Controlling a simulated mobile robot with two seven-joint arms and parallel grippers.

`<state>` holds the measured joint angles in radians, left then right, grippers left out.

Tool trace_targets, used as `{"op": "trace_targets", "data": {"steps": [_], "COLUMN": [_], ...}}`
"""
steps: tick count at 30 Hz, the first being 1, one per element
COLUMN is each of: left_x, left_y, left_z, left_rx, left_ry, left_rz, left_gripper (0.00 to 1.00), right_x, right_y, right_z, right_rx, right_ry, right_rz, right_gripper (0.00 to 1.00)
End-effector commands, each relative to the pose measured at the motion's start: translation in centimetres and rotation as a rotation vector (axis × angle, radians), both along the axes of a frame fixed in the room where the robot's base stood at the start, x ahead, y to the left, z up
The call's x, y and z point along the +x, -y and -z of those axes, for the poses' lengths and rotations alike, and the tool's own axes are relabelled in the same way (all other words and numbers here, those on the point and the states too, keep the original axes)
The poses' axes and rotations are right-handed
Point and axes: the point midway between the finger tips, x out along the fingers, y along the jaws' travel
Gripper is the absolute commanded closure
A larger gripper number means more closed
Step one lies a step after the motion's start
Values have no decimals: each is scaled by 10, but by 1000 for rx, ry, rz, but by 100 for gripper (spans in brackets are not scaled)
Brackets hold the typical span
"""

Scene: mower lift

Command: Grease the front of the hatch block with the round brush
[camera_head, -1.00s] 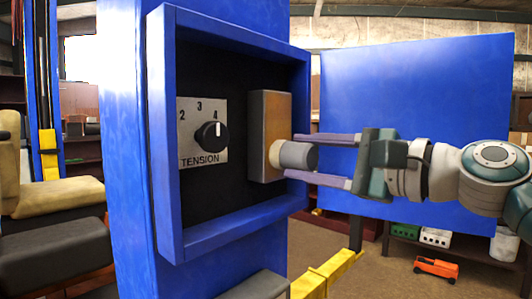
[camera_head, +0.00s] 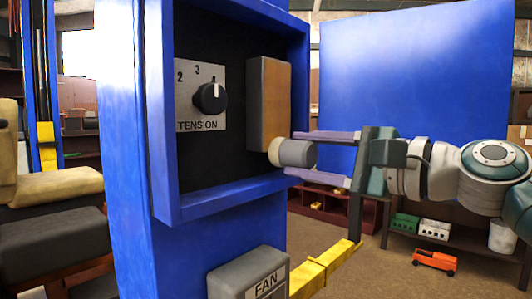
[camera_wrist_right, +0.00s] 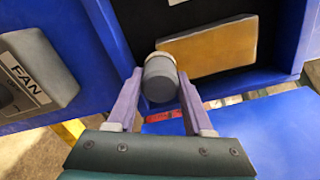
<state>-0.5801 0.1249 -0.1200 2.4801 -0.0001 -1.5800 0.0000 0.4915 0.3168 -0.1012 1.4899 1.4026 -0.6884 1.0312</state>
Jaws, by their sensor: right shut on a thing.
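The hatch block (camera_head: 275,105) is a grey upright block with an orange-brown front face, set inside the open blue hatch. The face also shows in the right wrist view (camera_wrist_right: 212,48). My right gripper (camera_head: 318,158) is shut on the round brush (camera_head: 297,153), a short grey cylinder with a pale beige head. The head is at the block's lower end, in front of its face. In the right wrist view the brush (camera_wrist_right: 160,78) overlaps the block's left end; I cannot tell whether they touch. My left gripper is not in view.
A tension dial (camera_head: 210,98) is beside the block in the hatch. The blue hatch rim (camera_head: 235,200) surrounds both. A grey FAN box (camera_head: 248,275) sits below, with a yellow bar (camera_head: 325,268) beside it. The open blue door (camera_head: 415,90) stands behind my right arm.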

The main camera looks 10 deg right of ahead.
Motion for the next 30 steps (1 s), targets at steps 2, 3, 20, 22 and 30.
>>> {"op": "trace_targets", "data": {"steps": [2,3,20,22,30], "left_x": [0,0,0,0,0], "left_y": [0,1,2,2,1], "left_z": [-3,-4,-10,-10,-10], "left_rx": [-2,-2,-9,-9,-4], "left_ry": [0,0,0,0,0], "left_rz": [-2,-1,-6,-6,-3], "left_gripper": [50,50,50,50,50], "right_x": [-5,-8,-46,-46,-50], "right_y": [5,7,37,37,41], "right_z": [-1,-1,-2,-2,-1], "right_rx": [-1,-1,0,1,0], "right_ry": [0,0,3,3,2], "right_rz": [1,2,1,1,3], "right_gripper": [93,93,93,93,93]}}
